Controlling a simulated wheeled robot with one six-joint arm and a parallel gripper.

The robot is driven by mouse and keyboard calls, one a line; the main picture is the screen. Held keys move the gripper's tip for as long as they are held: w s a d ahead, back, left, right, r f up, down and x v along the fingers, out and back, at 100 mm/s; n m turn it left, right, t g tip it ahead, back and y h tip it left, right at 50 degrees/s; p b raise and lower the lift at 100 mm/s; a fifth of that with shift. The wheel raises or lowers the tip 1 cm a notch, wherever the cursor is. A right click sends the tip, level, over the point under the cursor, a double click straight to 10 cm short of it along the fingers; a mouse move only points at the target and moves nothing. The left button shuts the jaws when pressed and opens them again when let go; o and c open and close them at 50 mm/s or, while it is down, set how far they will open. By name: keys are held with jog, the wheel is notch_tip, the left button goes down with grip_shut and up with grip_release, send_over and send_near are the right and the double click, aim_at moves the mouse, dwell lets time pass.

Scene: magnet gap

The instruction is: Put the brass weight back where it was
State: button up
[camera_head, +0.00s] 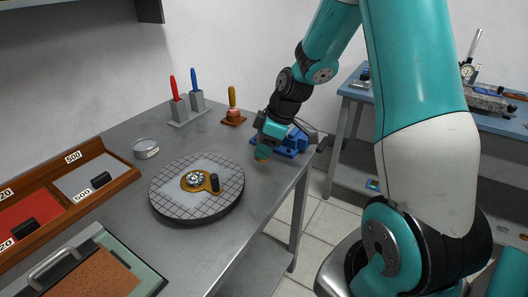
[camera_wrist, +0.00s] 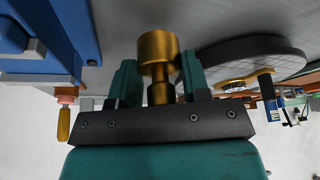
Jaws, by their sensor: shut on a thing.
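The brass weight (camera_wrist: 158,48) is a gold cylinder with a narrower neck. My gripper (camera_wrist: 158,78) is shut on it, one teal finger on each side. In the head view my gripper (camera_head: 266,145) is over the right part of the table, right of the round plate and in front of the blue vise.
The blue vise (camera_head: 293,143) is close behind my gripper. A wooden tray (camera_head: 130,178) with red and grey compartments, labelled 20 and 500, holds black blocks. A small round dish (camera_head: 145,148) and a wooden-based yellow-handled tool (camera_head: 233,112) stand farther back. Tabletop between plate and right edge is clear.

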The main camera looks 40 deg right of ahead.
jog(key=shift+f, duration=1.05)
jog(key=shift+f, duration=0.15)
jog(key=o, duration=1.3)
